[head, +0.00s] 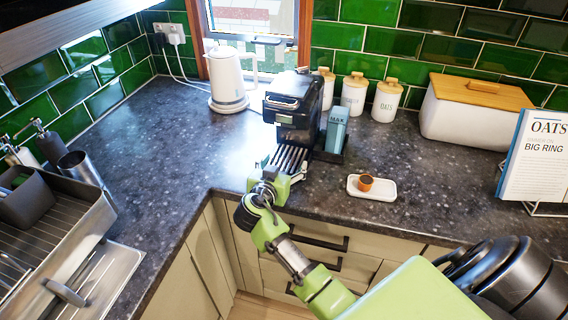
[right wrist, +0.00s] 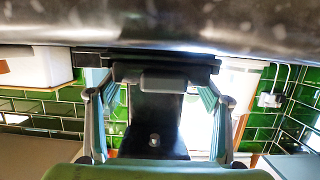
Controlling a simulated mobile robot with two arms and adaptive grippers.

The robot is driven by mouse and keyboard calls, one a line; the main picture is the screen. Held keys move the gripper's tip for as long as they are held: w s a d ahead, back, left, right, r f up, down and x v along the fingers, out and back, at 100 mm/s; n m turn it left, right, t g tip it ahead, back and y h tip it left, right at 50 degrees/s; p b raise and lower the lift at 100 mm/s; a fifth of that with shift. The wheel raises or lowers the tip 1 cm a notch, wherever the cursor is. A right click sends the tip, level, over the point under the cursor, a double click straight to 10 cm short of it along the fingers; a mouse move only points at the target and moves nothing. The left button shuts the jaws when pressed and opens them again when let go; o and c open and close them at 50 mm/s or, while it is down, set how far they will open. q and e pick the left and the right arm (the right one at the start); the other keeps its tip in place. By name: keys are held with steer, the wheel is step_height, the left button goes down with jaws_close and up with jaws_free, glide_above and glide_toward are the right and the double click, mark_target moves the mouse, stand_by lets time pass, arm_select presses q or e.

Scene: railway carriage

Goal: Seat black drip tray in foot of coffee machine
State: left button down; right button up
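The black coffee machine (head: 298,105) stands on the dark counter near the corner. The drip tray (head: 290,159), with pale slats on top, lies low in front of its foot, lined up with it and partly sticking out toward me. My right gripper (head: 276,180) reaches in from the front, its fingers on either side of the tray. In the right wrist view, which is upside down, the tray's dark front edge with a tab (right wrist: 163,80) lies between the ribbed finger pads, close to the counter. How far it sits inside the foot is hidden. My left gripper is not in view.
A blue carton-like container (head: 337,130) stands close to the machine's right. A white dish with a small orange-brown item (head: 372,187) lies to the right. A white kettle (head: 227,80) and canisters (head: 354,93) stand behind. The counter left of the machine is clear.

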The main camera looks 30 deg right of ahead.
steer(key=o, duration=0.4)
steer(key=shift+d+f, duration=0.1)
steer(key=shift+d, duration=0.15)
steer(key=shift+a, duration=0.15)
steer(key=shift+r+p, duration=0.3)
steer(key=shift+p, duration=0.05)
steer(key=shift+s+a+f, duration=0.1)
steer(key=shift+s+a, duration=0.05)
steer(key=shift+a, duration=0.15)
steer(key=b+v, duration=0.2)
steer(key=v, duration=0.8)
steer(key=shift+b, duration=0.4)
steer(key=shift+s+a+r, duration=0.3)
steer(key=shift+s+a, duration=0.1)
steer(key=shift+a, duration=0.05)
